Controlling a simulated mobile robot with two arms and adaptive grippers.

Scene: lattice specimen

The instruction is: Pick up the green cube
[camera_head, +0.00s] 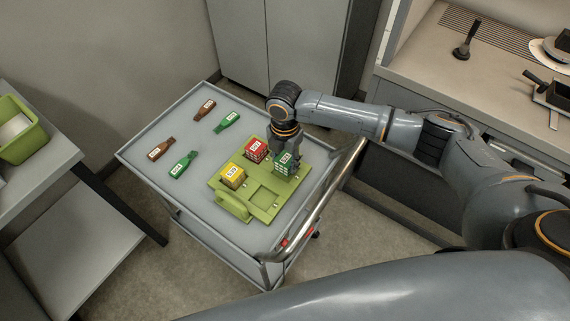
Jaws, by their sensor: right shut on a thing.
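The green cube (283,167) with a white label is at the right corner of a light green tray (235,205) on the grey cart. My right gripper (290,157) comes down over the green cube and is shut on it. The cube's upper part is partly hidden by the gripper. I cannot tell whether the cube is lifted off the tray. A red cube (256,151) and a yellow cube (232,176) sit in other places of the tray, and one square recess (263,197) is empty. My left gripper is not in view.
Brown bottles (204,110) and green bottles (227,122) lie on the left part of the cart (160,125). A metal handle rail (322,198) runs along the cart's right side. A counter (430,65) with tools stands at the upper right, and a green bin (22,140) at the left.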

